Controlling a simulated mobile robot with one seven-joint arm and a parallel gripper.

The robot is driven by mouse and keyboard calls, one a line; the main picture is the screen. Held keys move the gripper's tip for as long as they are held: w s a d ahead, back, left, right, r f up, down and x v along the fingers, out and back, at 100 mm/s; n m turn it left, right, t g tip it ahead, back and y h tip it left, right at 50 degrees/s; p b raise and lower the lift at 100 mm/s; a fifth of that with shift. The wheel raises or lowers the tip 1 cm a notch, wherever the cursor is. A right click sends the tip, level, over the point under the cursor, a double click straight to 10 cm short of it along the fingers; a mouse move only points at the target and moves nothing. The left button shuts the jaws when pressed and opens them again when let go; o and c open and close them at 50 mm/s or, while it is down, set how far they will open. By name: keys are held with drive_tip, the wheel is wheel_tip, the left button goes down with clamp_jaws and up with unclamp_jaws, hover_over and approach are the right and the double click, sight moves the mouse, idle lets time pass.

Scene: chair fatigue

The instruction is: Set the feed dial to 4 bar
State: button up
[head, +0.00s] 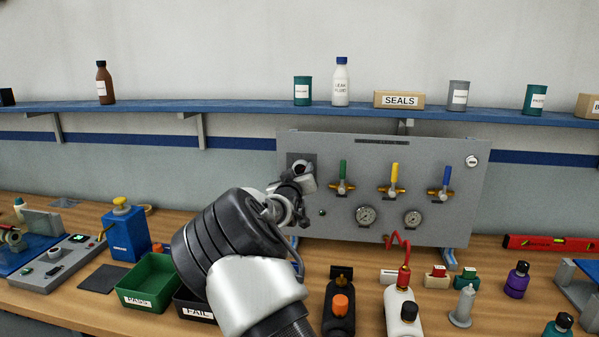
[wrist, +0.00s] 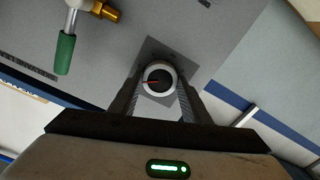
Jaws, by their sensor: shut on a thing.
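The feed dial (wrist: 158,78) is a round dark knob with a red pointer line and a pale ring, on a dark square plate on the grey panel. In the wrist view both fingers of my gripper (wrist: 160,88) close on its two sides. The red line points left in that view. In the head view my gripper (head: 300,180) is at the panel's upper left, and my arm hides part of the dial. The scale marks around the dial are too small to read.
The grey panel (head: 430,225) also carries green (head: 343,172), yellow (head: 395,176) and blue (head: 446,178) valve levers and two gauges (head: 367,216). A green bin (head: 150,278) is left of my arm.

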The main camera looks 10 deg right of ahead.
drive_tip(key=shift+f+n, duration=0.1)
drive_tip(key=shift+n, duration=1)
drive_tip(key=o, duration=1)
drive_tip(key=shift+o, duration=0.2)
drive_tip(key=v, duration=1.7)
drive_tip(key=shift+s, duration=0.2)
